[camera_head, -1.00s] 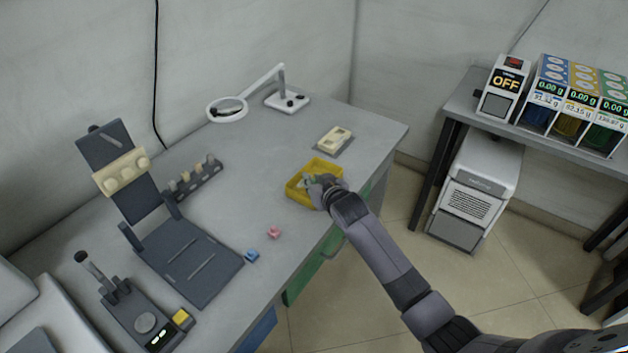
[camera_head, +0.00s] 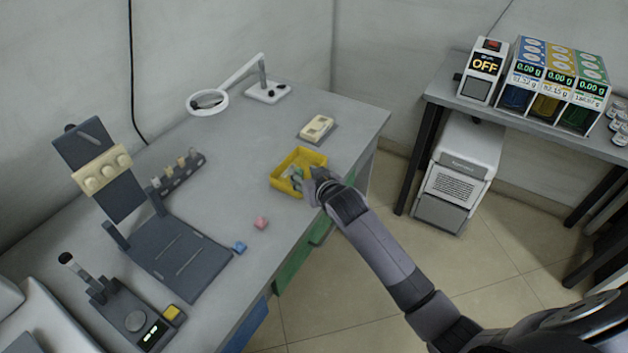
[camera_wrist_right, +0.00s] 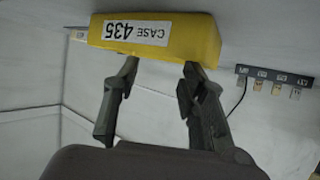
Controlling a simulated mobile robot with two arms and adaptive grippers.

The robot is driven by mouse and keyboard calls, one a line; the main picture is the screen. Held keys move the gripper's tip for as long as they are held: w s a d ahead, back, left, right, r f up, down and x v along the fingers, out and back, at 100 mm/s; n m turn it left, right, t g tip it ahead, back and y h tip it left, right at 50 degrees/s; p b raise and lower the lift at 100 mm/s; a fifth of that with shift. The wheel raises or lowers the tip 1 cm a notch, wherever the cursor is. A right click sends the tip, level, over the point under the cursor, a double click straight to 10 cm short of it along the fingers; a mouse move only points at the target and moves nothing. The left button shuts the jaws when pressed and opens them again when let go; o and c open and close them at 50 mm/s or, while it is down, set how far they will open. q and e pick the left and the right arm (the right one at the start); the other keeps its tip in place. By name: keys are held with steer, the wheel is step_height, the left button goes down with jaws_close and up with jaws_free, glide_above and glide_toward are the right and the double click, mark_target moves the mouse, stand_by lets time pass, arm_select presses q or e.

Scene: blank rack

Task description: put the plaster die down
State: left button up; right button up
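My right gripper (camera_head: 308,181) is at the right rim of a yellow tray (camera_head: 272,184), with its fingers at the tray's near right side. In the right wrist view the tray shows its label "CASE 435" (camera_wrist_right: 137,33). Small grey-green pieces (camera_head: 296,174) show inside the tray, partly hidden by the gripper. I cannot tell whether one of them is the plaster die. My left gripper is not in view.
A cream block on a dark pad (camera_head: 317,127) lies behind the tray. A dark stand (camera_head: 180,255), a small rack (camera_head: 180,174) and a magnifier lamp (camera_head: 208,103) stand further left.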

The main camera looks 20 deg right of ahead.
steer(key=v, duration=0.7)
